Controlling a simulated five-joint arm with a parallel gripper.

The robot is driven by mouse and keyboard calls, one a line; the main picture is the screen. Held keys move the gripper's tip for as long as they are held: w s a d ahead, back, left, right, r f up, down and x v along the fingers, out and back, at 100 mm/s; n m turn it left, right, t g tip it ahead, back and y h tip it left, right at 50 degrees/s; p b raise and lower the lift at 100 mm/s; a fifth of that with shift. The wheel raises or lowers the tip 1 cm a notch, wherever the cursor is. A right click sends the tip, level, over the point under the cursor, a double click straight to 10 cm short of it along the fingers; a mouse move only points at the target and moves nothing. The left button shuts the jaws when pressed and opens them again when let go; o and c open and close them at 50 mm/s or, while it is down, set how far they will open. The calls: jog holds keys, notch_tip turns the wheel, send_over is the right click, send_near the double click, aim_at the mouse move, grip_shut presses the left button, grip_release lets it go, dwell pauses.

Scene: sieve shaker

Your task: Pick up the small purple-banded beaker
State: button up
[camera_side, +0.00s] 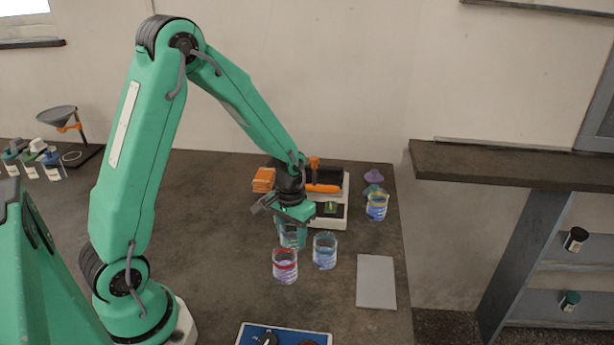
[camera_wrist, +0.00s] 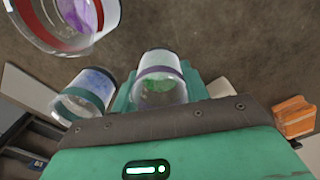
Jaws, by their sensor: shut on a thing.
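The small purple-banded beaker (camera_wrist: 162,84) holds something green and sits between my gripper's jaws in the wrist view. In the side view a clear beaker with greenish contents (camera_side: 293,239) is directly below my gripper (camera_side: 292,214), apparently the same one; its band is hard to make out there. My gripper is shut on the purple-banded beaker. The side view does not clearly show whether its base is off the table.
A red-banded beaker (camera_side: 285,266) and a teal-banded beaker (camera_side: 325,251) stand close by. A yellow-banded beaker (camera_side: 377,207) is near the table's right edge. A scale (camera_side: 330,222) is behind the gripper. A grey plate (camera_side: 376,281) lies at right.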

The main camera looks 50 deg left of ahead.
jog(key=shift+r, duration=0.2)
jog(key=shift+r, duration=1.9)
jog(key=s+d+r, duration=0.4)
jog(key=d+r, duration=0.2)
jog(key=d, duration=0.4)
jog(key=shift+s+d+r, duration=0.15)
jog(key=shift+d+r, duration=0.2)
jog(key=shift+d, duration=0.1)
jog(key=w+a+r, duration=0.2)
jog(key=w+a, duration=0.1)
jog(key=w, duration=0.4)
jog(key=w+a+r, duration=0.2)
jog(key=w+a, duration=0.2)
jog(key=w, duration=0.3)
jog(key=w+a+r+n, duration=0.1)
jog(key=w+a+r, duration=0.1)
jog(key=w, duration=0.6)
jog(key=shift+a, duration=0.65)
